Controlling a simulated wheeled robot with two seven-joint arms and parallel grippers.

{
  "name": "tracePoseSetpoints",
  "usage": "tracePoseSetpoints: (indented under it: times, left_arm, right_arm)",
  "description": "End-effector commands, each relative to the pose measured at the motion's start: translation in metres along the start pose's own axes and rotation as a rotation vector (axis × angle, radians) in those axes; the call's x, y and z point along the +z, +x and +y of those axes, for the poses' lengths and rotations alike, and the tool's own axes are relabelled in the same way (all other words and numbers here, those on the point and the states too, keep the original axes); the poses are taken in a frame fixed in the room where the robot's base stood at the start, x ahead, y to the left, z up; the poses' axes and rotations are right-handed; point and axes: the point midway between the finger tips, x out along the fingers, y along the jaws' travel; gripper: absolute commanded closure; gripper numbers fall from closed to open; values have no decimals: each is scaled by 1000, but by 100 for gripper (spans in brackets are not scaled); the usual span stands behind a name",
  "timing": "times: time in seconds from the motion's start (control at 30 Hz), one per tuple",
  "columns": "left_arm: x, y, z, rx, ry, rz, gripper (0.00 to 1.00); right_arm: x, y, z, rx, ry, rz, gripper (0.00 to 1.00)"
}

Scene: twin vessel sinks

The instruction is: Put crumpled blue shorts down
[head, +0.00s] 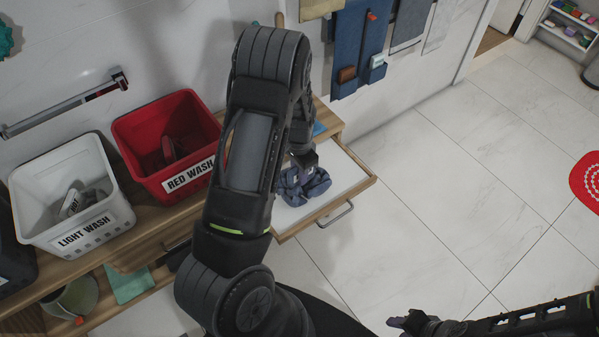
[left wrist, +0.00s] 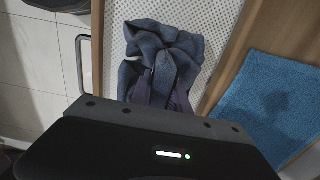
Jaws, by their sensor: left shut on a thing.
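The crumpled blue shorts (head: 310,189) are in the open drawer (head: 345,178), bunched over its white bottom. They also show in the left wrist view (left wrist: 163,48), on a dotted white surface. My left gripper (head: 303,170) reaches down into the drawer from above and is shut on the shorts. My left arm hides part of the drawer and counter in the head view. My right gripper (head: 408,322) is low at the right, over the floor and apart from the shorts; its jaws are too unclear to read.
A red bin (head: 135,131) marked RED WASH and a white bin (head: 30,199) marked LIGHT WASH stand on the wooden counter. A blue cloth (left wrist: 258,105) lies beside the drawer. The drawer's handle (head: 336,214) juts out over the floor.

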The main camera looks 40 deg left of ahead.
Motion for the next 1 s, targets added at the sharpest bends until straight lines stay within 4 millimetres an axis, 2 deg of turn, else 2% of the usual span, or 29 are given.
tracePoseSetpoints:
  times: [0.3,0.33,0.6,0.83,1.0]
  left_arm:
    - [-1,3,0,-1,0,2,100]
    - [-1,3,0,0,0,2,78]
    - [-1,2,0,0,0,2,57]
    - [-1,1,0,-1,0,2,57]
    - [-2,-6,0,-2,0,4,57]
  right_arm:
    - [0,4,1,0,0,0,64]
    - [0,3,1,0,0,0,64]
    - [0,2,1,0,0,0,64]
    - [0,2,1,0,0,0,64]
    - [0,0,0,0,0,0,64]
